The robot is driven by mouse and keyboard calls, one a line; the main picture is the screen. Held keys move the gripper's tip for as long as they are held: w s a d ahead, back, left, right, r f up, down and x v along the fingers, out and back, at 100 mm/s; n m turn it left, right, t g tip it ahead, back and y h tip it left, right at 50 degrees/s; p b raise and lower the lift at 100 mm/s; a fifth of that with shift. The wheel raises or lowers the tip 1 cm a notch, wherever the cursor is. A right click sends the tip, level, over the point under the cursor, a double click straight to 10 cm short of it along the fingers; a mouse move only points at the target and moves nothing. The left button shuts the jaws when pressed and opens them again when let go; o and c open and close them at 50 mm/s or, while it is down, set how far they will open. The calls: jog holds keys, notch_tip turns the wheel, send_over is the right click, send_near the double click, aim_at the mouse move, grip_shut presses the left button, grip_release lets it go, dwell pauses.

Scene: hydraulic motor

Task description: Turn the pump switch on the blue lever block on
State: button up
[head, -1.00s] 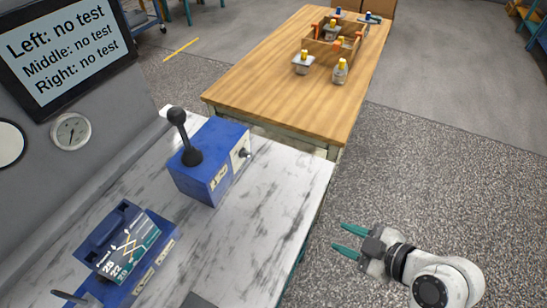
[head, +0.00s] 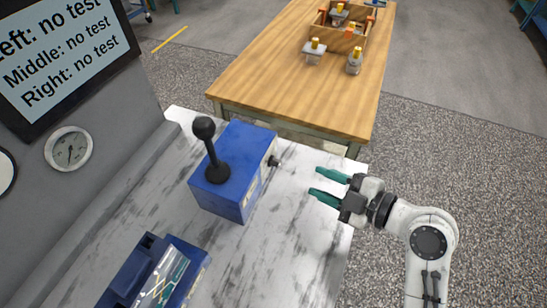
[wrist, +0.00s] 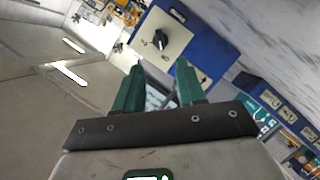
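The blue lever block (head: 236,195) stands on the marble-patterned bench, with a black ball-topped lever (head: 211,150) on its top. The pump switch (head: 273,161) is a small dark knob on the block's right side. In the wrist view the black switch (wrist: 161,40) sits on a cream panel of the blue block (wrist: 205,52), beyond the fingertips. My gripper (head: 325,184) is open and empty, with green fingers pointing left toward the switch. It is to the right of the block, with a gap between. The fingers also show in the wrist view (wrist: 157,78).
A blue device with a teal label (head: 165,275) is at the bench's lower left. A gauge (head: 68,148) and a screen (head: 62,55) are on the grey wall. A wooden table (head: 290,85) behind holds a box and several parts. Bare bench lies around the block.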

aim_at(280, 164)
jog(key=p+x, duration=0.1)
jog(key=x, duration=1)
jog(key=shift+s, duration=0.1)
jog(key=shift+c, duration=0.3)
grip_shut()
